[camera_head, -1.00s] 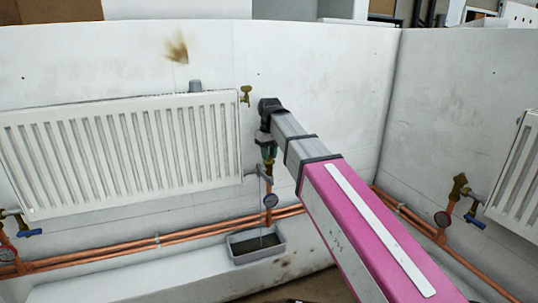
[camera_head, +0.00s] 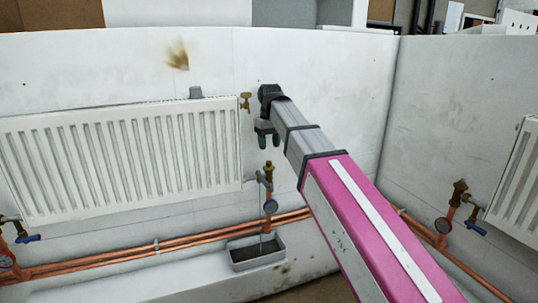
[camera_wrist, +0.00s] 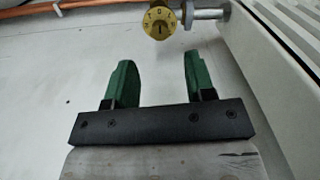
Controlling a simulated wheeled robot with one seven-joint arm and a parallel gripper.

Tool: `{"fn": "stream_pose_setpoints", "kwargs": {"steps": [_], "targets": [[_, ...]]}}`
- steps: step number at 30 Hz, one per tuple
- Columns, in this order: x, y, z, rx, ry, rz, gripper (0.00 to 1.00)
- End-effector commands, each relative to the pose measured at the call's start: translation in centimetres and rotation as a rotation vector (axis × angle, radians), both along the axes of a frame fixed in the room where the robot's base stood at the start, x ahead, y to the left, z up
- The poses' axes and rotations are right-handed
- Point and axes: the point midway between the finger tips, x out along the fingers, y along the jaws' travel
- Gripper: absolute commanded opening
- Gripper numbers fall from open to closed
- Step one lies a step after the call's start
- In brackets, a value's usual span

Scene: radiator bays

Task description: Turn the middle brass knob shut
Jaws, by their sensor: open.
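The middle brass knob (camera_head: 268,170) sits on top of the valve at the right lower corner of the large radiator. In the wrist view its round yellow face (camera_wrist: 160,21) shows at the top, with dark marks around it and a dark line near its centre; I cannot read the marks surely. My gripper (camera_head: 269,147) is above the knob in the head view, its two green fingers pointing down. In the wrist view the fingers (camera_wrist: 158,65) are spread with nothing between them, and the knob lies beyond their tips, apart from them.
The large white radiator (camera_head: 120,160) is close on the left. A small brass fitting (camera_head: 245,101) is on its upper right. Copper pipes (camera_head: 130,258) run below, with a grey tray (camera_head: 258,263) under the valve. A right-hand valve (camera_head: 459,188) stands by another radiator (camera_head: 515,180).

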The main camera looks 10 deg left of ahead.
Motion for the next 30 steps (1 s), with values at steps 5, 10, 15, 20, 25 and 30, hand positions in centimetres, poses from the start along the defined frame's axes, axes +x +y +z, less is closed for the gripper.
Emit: {"fn": "stream_pose_setpoints", "kwargs": {"steps": [5, 10, 15, 20, 25, 30], "targets": [[0.1, 0.0, 2.5, 0.001, -0.001, 0.000, 0.50], [0.1, 0.0, 3.6, 0.000, 0.000, 0.000, 0.50], [0.0, -0.1, 3.9, 0.000, 0.000, 0.000, 0.50], [0.0, -0.1, 3.9, 0.000, 0.000, 0.000, 0.50], [0.2, -0.9, 2.6, -0.001, 0.002, -0.015, 0.50], [1.0, -4.4, -2.6, -0.004, 0.003, -0.079, 0.50]]}}
